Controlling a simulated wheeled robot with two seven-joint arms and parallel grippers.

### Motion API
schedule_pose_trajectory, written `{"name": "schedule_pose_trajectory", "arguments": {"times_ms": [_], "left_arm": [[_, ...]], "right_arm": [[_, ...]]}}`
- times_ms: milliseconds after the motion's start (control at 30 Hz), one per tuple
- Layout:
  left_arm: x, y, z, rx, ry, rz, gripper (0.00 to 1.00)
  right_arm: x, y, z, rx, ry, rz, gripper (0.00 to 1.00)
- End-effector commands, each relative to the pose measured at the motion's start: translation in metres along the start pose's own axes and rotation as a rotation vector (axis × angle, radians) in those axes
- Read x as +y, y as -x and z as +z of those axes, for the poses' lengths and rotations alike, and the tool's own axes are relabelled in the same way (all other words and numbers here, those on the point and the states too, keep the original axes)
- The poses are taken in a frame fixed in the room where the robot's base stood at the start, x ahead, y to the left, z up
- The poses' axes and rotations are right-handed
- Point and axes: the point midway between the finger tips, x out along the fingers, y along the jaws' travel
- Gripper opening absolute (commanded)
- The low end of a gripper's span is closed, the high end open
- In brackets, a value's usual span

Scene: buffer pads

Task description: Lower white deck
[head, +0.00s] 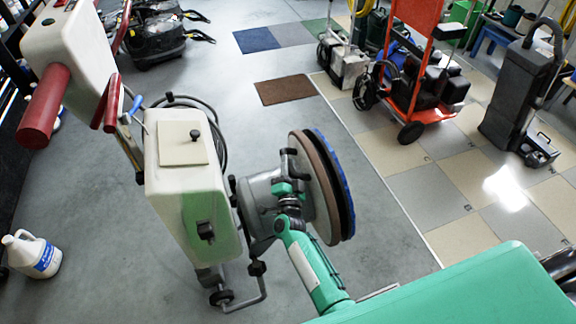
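The white floor buffer (190,200) stands left of centre, with red handle grips (45,105) at the upper left. Its grey round deck (262,208) is tipped up on edge, so the pad side faces right. A brown disc (315,190) and a blue-edged pad (338,185) sit on that face. My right gripper (288,180), on a green arm from the lower right, is at the deck's near side and appears to touch it. Its fingertips are hard to separate from the dark deck parts, so its opening is unclear. My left gripper is out of view.
A white jug (32,255) stands on the floor at lower left. A brown mat (284,89) lies behind the buffer. A red cart (412,80) and a dark upright vacuum (515,95) stand at right. Grey floor around the buffer is mostly clear.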

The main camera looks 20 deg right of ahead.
Motion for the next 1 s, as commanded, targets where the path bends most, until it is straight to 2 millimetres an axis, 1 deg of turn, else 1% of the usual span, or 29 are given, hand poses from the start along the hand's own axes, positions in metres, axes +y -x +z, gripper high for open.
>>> {"name": "schedule_pose_trajectory", "arguments": {"times_ms": [267,400,600,767,867,1000], "left_arm": [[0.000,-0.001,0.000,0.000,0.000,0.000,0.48],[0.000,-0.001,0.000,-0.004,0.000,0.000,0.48],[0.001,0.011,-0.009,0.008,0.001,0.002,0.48],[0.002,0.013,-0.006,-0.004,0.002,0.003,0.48],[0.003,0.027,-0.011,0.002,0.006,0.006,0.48],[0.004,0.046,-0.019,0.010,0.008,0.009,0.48]], "right_arm": [[0.001,0.000,0.000,0.000,-0.002,0.001,0.00],[0.007,-0.001,-0.002,0.000,-0.015,0.007,0.00],[0.014,-0.001,-0.005,-0.001,-0.030,0.015,0.00],[0.024,-0.002,-0.007,-0.001,-0.051,0.025,0.00],[0.035,-0.003,-0.011,-0.001,-0.074,0.037,0.00],[0.058,-0.004,-0.016,-0.003,-0.123,0.059,0.00]]}}
